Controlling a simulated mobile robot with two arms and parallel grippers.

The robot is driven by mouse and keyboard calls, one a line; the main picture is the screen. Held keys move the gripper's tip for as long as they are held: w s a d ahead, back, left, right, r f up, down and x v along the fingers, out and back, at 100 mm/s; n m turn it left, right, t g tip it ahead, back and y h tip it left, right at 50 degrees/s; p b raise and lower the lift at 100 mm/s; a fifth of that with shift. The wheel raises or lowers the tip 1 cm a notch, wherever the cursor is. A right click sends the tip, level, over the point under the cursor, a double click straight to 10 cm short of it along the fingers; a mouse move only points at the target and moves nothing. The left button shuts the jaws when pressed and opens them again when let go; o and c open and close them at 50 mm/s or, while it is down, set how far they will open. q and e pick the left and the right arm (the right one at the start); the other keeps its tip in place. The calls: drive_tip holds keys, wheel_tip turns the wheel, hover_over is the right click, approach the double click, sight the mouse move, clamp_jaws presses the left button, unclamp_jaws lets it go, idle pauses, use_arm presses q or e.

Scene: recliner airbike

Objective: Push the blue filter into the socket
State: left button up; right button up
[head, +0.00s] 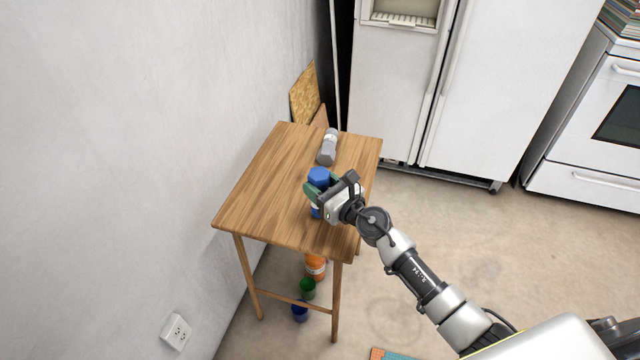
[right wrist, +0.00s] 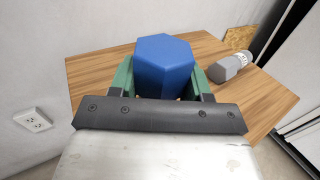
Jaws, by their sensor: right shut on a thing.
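The blue filter (head: 318,176) has a hexagonal top and is roughly upright over the wooden table. It also shows in the right wrist view (right wrist: 165,65), between the two green fingers. My right gripper (head: 317,190) is shut on it. Blue shows again below the fingers in the head view, and the gripper hides the middle. I cannot tell whether its lower end touches the table. I cannot make out a socket in either view. My left gripper is not in view.
The wooden table (head: 265,180) stands by the wall, its left side bare. A grey cylinder with a white band (head: 327,147) lies behind the filter. Orange (head: 316,266), green (head: 308,288) and blue (head: 300,311) things are beneath the table. A fridge (head: 500,80) stands behind.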

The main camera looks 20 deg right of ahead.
drive_tip(key=o, duration=1.1)
